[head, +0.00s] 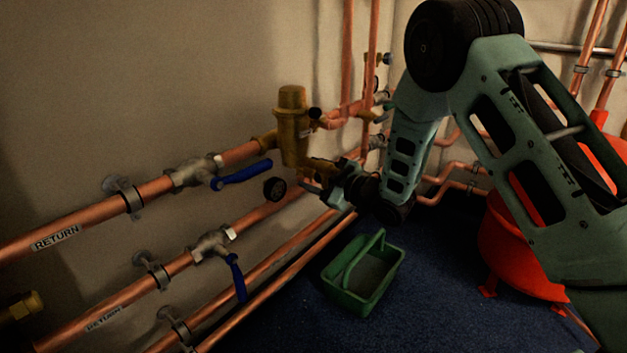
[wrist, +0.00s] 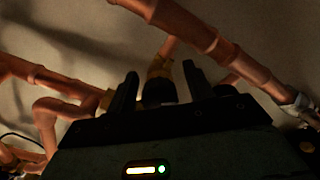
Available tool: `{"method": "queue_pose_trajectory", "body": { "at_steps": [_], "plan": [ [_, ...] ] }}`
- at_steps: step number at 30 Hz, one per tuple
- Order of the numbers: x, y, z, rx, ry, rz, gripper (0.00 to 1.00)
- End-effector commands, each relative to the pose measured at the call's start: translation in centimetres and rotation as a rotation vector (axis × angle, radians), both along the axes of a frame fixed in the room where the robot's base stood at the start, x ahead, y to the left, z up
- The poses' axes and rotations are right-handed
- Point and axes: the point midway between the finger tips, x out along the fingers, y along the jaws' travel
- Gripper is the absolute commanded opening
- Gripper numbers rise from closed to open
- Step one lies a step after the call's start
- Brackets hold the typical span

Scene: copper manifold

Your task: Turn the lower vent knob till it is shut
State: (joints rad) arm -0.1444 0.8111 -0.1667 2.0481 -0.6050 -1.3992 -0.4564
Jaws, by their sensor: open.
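A dark knob (wrist: 159,90) on a brass fitting (wrist: 160,68) shows in the wrist view, between the two fingers of my gripper (wrist: 160,84). The fingers are apart, one on each side of the knob, and I cannot tell whether either touches it. In the head view my gripper (head: 318,186) is beside the lower part of the brass valve body (head: 292,135), and it hides the knob there. Another black knob (head: 314,113) sticks out higher on that body. I cannot read how far the knob is turned.
Copper pipes (head: 250,218) run along the wall, with blue lever handles (head: 243,175) and a round black gauge (head: 275,189) left of my gripper. A green caddy (head: 352,294) stands on the blue floor below. A red vessel (head: 510,240) stands at the right behind my arm.

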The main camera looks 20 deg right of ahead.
Motion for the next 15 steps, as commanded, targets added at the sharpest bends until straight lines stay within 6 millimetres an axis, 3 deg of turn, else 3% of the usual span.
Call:
{"method": "queue_pose_trajectory", "body": {
  "at_steps": [10,11,15],
  "plan": [
    [0.34,0.24,0.07,0.000,-0.001,-0.001,0.52],
    [0.33,0.24,0.07,0.000,-0.001,-0.001,0.47],
    [0.33,0.23,0.06,0.000,-0.001,-0.001,0.08]
  ]
}}
